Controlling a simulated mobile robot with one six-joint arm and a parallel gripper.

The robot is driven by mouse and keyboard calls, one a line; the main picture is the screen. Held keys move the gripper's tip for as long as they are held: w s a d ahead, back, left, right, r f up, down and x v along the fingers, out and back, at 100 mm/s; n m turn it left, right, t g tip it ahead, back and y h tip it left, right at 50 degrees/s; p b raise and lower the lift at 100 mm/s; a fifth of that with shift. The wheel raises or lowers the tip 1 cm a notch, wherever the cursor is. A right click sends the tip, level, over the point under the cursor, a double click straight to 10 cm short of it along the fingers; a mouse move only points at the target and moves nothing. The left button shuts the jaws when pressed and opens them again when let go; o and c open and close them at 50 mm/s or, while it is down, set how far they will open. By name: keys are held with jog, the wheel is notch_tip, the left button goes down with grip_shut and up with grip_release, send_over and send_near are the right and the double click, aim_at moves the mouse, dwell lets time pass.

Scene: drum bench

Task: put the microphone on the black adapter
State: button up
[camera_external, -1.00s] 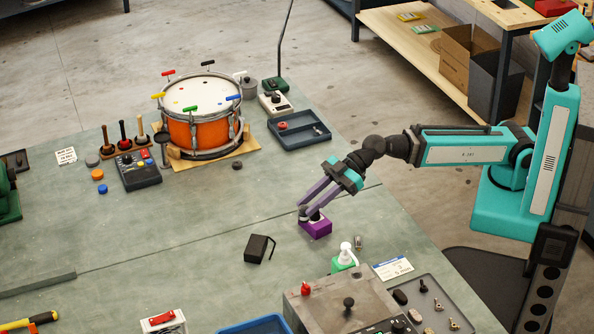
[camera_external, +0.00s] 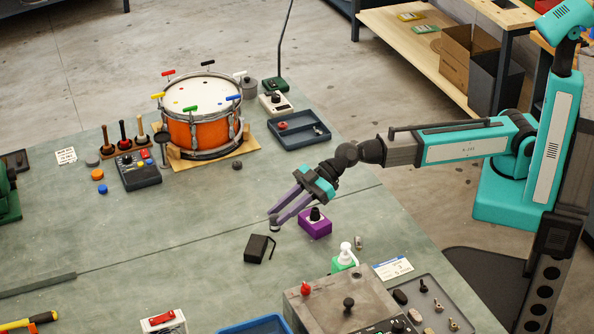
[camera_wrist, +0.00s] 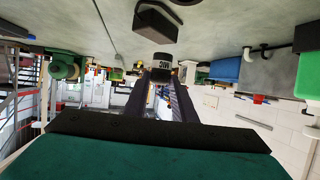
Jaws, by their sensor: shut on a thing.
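The microphone (camera_external: 274,226) is a small dark grey piece between my fingertips in the external view. The black adapter (camera_external: 257,248) is a small black box with a thin hooked cable on the bench, just below and left of the microphone in the external view. It also shows beyond the microphone in the wrist view (camera_wrist: 155,22). The two look apart.
A purple box (camera_external: 315,226) with a black top piece stands right of my gripper. A green-and-white bottle (camera_external: 345,256) and a grey metal box (camera_external: 335,298) are nearer the front. The orange drum (camera_external: 200,130) is farther back. The bench left of the adapter is clear.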

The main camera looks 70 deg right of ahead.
jog(key=shift+w+a+f+p, duration=0.1)
jog(key=shift+w+a+p, duration=0.15)
jog(key=shift+w+a, duration=0.65)
jog(key=shift+w+a+f+p, duration=0.1)
jog(key=shift+w+a+p, duration=0.15)
jog(key=shift+w+a, duration=0.6)
jog(key=shift+w+d, duration=0.15)
jog(key=shift+d, duration=0.05)
jog(key=shift+f+p, duration=0.45)
jog(key=shift+f, duration=1.35)
jog(key=shift+f, duration=0.15)
jog(key=o, duration=1)
jog(key=shift+o, duration=0.2)
jog(key=shift+r, duration=0.2)
